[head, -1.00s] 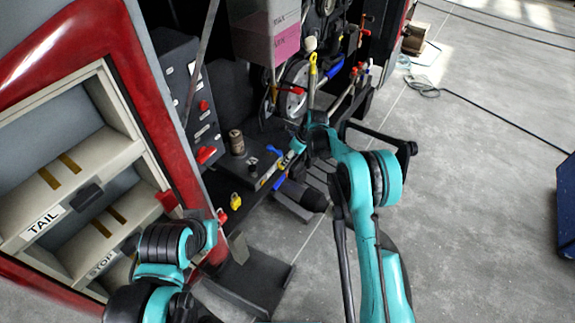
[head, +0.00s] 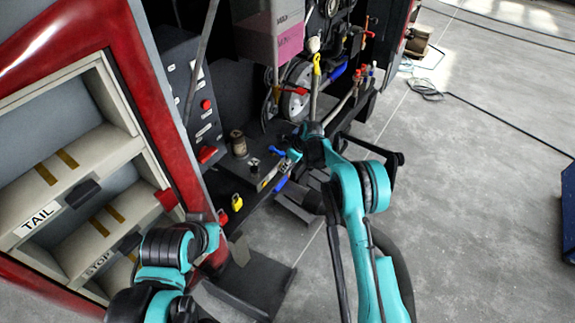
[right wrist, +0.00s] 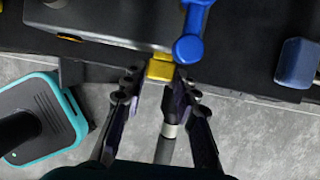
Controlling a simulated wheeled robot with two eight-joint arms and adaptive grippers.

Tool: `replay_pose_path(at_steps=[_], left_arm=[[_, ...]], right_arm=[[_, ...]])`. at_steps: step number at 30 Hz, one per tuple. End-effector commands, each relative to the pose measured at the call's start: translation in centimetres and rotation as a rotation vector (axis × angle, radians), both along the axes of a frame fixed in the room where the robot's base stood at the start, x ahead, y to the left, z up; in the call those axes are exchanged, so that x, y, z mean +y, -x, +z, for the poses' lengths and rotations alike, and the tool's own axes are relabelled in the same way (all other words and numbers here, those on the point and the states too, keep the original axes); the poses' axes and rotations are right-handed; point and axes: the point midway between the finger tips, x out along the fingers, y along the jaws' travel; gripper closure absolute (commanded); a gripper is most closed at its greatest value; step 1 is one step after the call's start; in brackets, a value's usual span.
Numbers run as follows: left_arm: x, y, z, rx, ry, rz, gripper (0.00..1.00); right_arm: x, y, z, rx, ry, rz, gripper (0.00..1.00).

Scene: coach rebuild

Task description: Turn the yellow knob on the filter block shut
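The dark filter block (head: 257,168) sits on the low black shelf, with a blue lever (head: 277,151) at its right end. My right gripper (head: 291,156) is at that end, its fingertips small and partly hidden in the head view. In the right wrist view, the block (right wrist: 100,24) is at the top, and a yellow piece (right wrist: 160,69), apparently the knob, is at its edge beside the blue lever (right wrist: 188,46). The right gripper's fingers (right wrist: 158,92) are apart, just short of the yellow piece; contact cannot be told.
A yellow padlock (head: 237,202) hangs at the shelf's front edge. A tall yellow-topped lever (head: 317,65) stands behind my right arm. A red-framed cabinet (head: 160,120) is at left. A blue piece (right wrist: 297,63) is right in the wrist view. The grey floor (head: 480,200) is open at right.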

Motion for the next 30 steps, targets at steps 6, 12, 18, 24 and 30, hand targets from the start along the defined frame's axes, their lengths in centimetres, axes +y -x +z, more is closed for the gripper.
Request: replay_pose_path(at_steps=[6,12,18,24,30], left_arm=[[0.0,0.0,-0.1,0.0,0.0,0.0,1.0],[0.0,0.0,-0.7,0.0,0.0,0.0,1.0],[0.0,0.0,-1.6,0.0,0.0,0.0,1.0],[0.0,0.0,-2.9,0.0,0.0,0.0,1.0],[0.0,0.0,-3.9,0.0,0.0,0.0,1.0]], right_arm=[[0.1,0.1,0.0,-0.02,0.013,0.001,1.0],[0.3,0.4,-0.1,-0.096,0.064,0.002,1.0],[0.5,0.7,-0.3,-0.217,0.144,0.002,1.0],[0.8,1.0,-0.5,-0.34,0.226,0.004,1.0],[0.9,1.2,-0.6,-0.438,0.29,0.002,1.0]])
